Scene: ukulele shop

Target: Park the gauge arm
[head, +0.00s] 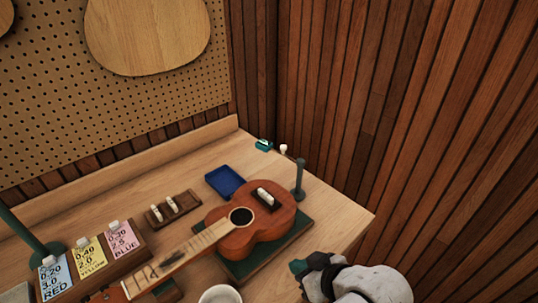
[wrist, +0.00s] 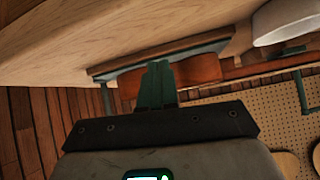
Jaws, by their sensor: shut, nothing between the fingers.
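No part is clearly marked as the gauge arm. A short dark green post (head: 299,180) stands on the bench beside the ukulele's body. A taller green post with a round base (head: 45,254) stands at the far left, cut off by the frame. I cannot tell whether either carries the gauge arm. The ukulele (head: 262,224) lies on a green mat (head: 300,235), with a small white-topped block (head: 265,196) on its body. My gripper (head: 299,267) is at the bench's right front edge, apart from the ukulele. In the wrist view its green fingers (wrist: 157,80) are together and empty.
A blue tray (head: 225,182), a wooden holder with white pieces (head: 172,208) and coloured cards (head: 91,254) sit on the bench. A white cup (head: 220,295) is near the front and also shows in the wrist view (wrist: 285,22). Plank walls close the right side.

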